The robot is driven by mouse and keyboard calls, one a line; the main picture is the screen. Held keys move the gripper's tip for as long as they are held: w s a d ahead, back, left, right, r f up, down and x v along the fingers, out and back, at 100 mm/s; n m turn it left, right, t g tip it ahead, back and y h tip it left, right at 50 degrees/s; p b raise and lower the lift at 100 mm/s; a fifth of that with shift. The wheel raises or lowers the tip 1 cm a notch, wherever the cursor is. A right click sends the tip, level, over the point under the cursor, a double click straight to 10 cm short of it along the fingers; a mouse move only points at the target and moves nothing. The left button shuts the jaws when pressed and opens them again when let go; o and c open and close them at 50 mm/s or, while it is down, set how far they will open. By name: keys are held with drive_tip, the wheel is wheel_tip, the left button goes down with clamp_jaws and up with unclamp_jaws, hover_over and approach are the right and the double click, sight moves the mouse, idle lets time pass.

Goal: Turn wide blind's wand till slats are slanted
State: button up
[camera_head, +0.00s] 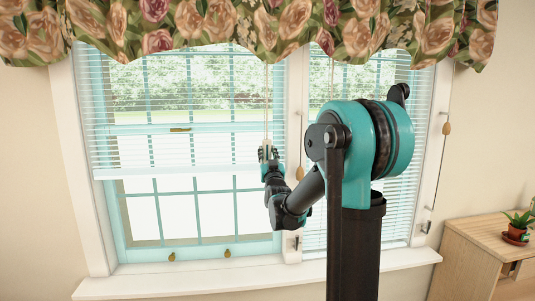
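The wide blind (185,172) hangs over the upper part of the left window, its bottom rail about halfway down. Its slats show as thin lines with the greenery visible between them, so they look close to flat. A thin, pale wand (266,105) hangs from under the valance near the blind's right edge. My gripper (266,152) is at the wand's lower end, pointing up. The wand runs down to between or just behind the fingertips. The fingers are too small to tell whether they are closed on it.
A narrower blind (405,160) covers the right window, partly behind my arm. A wooden cord tassel (300,173) hangs close right of my gripper; another tassel (446,129) hangs farther right. A floral valance (270,25) is above, the sill (180,284) below. A potted plant (517,230) stands on a wooden cabinet (470,245).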

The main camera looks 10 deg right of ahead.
drive_tip(key=c, duration=0.5)
drive_tip(key=shift+d+n+y, duration=0.2)
drive_tip(key=shift+n+y, duration=0.7)
drive_tip(key=shift+y, duration=0.9)
drive_tip(key=shift+d+n+g+y, duration=0.1)
drive_tip(key=shift+n+g+y, duration=0.55)
drive_tip(key=shift+y, duration=0.85)
drive_tip(key=shift+w+d+n+g+y, duration=0.1)
drive_tip(key=shift+n+g+y, duration=0.65)
drive_tip(key=shift+y, duration=0.65)
drive_tip(key=shift+w+d+n+g+y, duration=0.1)
drive_tip(key=shift+n+g+y, duration=0.3)
drive_tip(key=shift+n+y, duration=0.8)
drive_tip(key=shift+y, duration=0.6)
drive_tip(key=o, duration=1.1)
drive_tip(key=shift+o, duration=0.2)
drive_tip(key=shift+s, duration=0.15)
